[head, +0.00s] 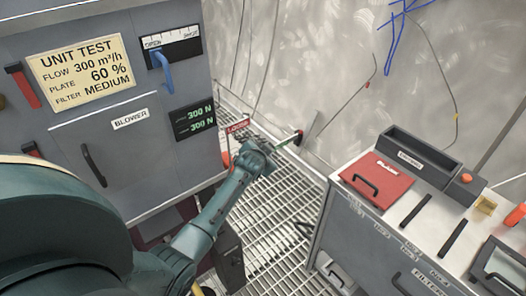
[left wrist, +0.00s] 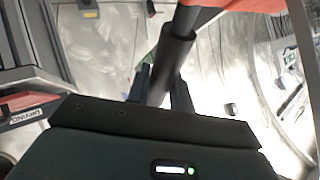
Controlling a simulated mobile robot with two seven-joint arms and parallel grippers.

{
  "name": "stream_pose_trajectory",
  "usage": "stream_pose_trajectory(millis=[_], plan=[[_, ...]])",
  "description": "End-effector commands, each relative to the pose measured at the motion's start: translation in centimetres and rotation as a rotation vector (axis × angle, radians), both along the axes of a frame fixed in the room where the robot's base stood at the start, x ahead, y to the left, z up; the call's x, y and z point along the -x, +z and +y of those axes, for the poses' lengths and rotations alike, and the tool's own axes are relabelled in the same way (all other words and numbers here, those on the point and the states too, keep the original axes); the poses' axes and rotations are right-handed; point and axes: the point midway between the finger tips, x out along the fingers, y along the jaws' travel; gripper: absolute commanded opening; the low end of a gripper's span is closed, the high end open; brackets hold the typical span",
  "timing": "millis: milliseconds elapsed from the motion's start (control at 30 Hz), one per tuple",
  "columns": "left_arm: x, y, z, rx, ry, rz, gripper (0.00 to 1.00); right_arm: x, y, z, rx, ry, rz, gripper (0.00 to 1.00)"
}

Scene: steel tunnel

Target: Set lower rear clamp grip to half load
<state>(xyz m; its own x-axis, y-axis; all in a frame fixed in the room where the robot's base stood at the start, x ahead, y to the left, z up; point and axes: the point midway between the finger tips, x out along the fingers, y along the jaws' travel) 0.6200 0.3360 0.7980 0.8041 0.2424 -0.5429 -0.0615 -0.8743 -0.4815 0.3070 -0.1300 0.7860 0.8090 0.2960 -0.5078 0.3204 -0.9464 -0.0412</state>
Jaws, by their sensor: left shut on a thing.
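My left gripper (left wrist: 162,90) has its two dark fingers on either side of a dark cylindrical grip (left wrist: 172,62) and is shut on it in the left wrist view. Orange-red parts (left wrist: 240,5) show above the grip. In the head view my left arm reaches down and across to the right of the grey cabinet, with its gripper (head: 262,150) low over the grating beside a red tag (head: 238,127); the held grip is mostly hidden there. A display (head: 195,120) on the cabinet reads 300 N on two lines. My right gripper is not in view.
The grey blower cabinet (head: 125,165) stands at the left, with a blue lever (head: 163,70) and a unit test plate (head: 82,70). A bench (head: 345,215) with a red folder-like cover (head: 377,182) stands at the right. Metal grating (head: 275,235) lies between them.

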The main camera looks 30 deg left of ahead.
Motion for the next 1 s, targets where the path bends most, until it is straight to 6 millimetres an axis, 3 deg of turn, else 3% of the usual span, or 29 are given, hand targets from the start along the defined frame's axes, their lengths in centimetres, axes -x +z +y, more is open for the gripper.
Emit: stream_pose_trajectory(millis=[267, 300, 533, 833, 1000], plan=[[0.0, 0.0, 0.0, -0.001, 0.0, 0.001, 0.0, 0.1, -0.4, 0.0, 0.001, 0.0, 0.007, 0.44], [0.0, 0.0, 0.0, -0.001, -0.001, 0.0, 0.25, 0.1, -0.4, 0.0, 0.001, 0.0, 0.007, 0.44], [0.0, 0.0, 0.0, 0.0, 0.0, 0.0, 0.43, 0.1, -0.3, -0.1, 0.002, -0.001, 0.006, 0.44], [0.2, 0.1, 0.0, 0.0, 0.0, -0.001, 0.44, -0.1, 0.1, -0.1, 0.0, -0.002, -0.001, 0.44], [1.4, 1.0, -0.4, 0.0, -0.001, -0.002, 0.44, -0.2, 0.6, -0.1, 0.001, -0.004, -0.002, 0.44]])
